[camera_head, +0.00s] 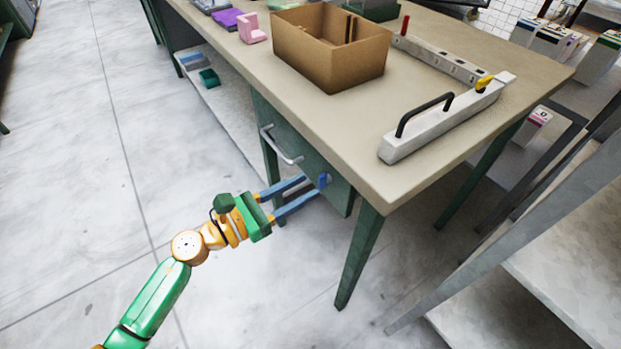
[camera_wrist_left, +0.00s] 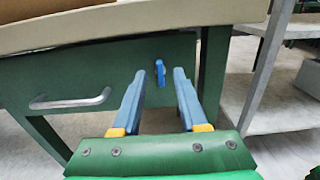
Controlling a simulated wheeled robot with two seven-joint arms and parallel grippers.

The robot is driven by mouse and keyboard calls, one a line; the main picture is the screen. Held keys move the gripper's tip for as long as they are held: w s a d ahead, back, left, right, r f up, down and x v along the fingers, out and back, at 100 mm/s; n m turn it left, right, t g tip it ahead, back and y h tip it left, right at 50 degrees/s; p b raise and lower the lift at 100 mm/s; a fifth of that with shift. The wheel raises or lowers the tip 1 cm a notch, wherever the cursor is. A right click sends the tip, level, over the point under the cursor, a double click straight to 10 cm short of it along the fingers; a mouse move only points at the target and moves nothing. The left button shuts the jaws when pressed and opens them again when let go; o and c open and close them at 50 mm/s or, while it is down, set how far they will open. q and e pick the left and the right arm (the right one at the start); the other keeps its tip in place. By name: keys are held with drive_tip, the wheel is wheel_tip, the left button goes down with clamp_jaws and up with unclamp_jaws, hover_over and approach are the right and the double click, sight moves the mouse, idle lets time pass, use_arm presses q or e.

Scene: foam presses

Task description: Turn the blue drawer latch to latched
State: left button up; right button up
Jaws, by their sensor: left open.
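The blue drawer latch (camera_head: 324,180) is on the right part of the green drawer front, under the table top. It also shows in the left wrist view (camera_wrist_left: 160,73), upright and slightly tilted, between the two fingers. My left gripper (camera_head: 312,186) is open, its blue fingers pointing at the drawer front near the latch. In the left wrist view the fingertips (camera_wrist_left: 159,72) stand on either side of the latch; I cannot tell whether they touch it. The green drawer (camera_head: 301,158) has a silver bar handle (camera_head: 281,146) to the left of the latch and looks shut.
On the beige table (camera_head: 440,160) are a cardboard box (camera_head: 328,55), a white press with a black handle (camera_head: 440,120), and a pink foam piece (camera_head: 251,28). A green table leg (camera_head: 360,255) stands right of the drawer. Floor to the left is clear.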

sight(319, 180)
use_arm(q)
drive_tip(key=x, duration=0.4)
clamp_jaws()
